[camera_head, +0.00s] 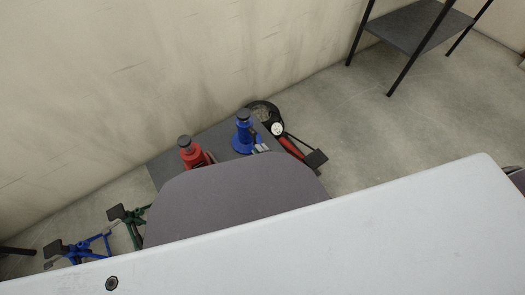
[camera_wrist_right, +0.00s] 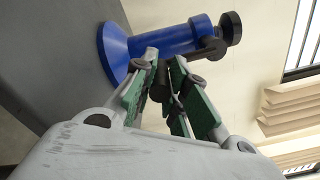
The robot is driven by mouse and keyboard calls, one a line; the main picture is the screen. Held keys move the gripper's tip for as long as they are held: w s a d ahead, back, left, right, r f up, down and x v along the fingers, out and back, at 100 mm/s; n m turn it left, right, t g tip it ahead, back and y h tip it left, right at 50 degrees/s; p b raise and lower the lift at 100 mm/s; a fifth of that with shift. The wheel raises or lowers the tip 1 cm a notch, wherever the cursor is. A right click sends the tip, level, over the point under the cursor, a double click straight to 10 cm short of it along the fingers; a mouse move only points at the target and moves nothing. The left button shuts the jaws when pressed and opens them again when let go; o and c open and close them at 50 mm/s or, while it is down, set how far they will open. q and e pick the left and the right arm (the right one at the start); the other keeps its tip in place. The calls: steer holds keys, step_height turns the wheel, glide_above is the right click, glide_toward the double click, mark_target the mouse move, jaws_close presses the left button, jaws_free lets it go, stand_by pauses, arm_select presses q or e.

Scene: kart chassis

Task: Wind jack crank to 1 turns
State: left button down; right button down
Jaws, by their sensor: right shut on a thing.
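The blue jack (camera_head: 243,133) stands upright on a dark grey slab, with a dark round cap on top. It fills the upper part of the right wrist view (camera_wrist_right: 165,40), lying sideways there. Its dark crank (camera_wrist_right: 212,50) sticks out from the neck toward my right gripper. My right gripper (camera_wrist_right: 164,66), with green pads, is shut on the dark crank handle beside the jack body. In the head view only a small grey part of this gripper (camera_head: 261,148) shows, just right of the jack. My left gripper is not in view.
A red jack (camera_head: 191,153) stands left of the blue one on the slab (camera_head: 165,170). A black gauge with a red handle (camera_head: 292,147) lies to the right. Green (camera_head: 128,218) and blue (camera_head: 75,250) stands are on the floor at left. A dark shelf (camera_head: 410,25) stands at upper right.

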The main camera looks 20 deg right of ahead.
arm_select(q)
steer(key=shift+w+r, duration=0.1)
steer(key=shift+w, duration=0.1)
arm_select(e)
steer(key=shift+f, duration=0.1)
steer(key=c, duration=1.5)
jaws_free()
steer(key=shift+c, duration=0.2)
steer(key=shift+o, duration=0.9)
steer(key=shift+s, duration=0.1)
steer(key=v, duration=1.1)
steer(key=shift+s+d, duration=0.15)
steer(key=shift+s, duration=0.25)
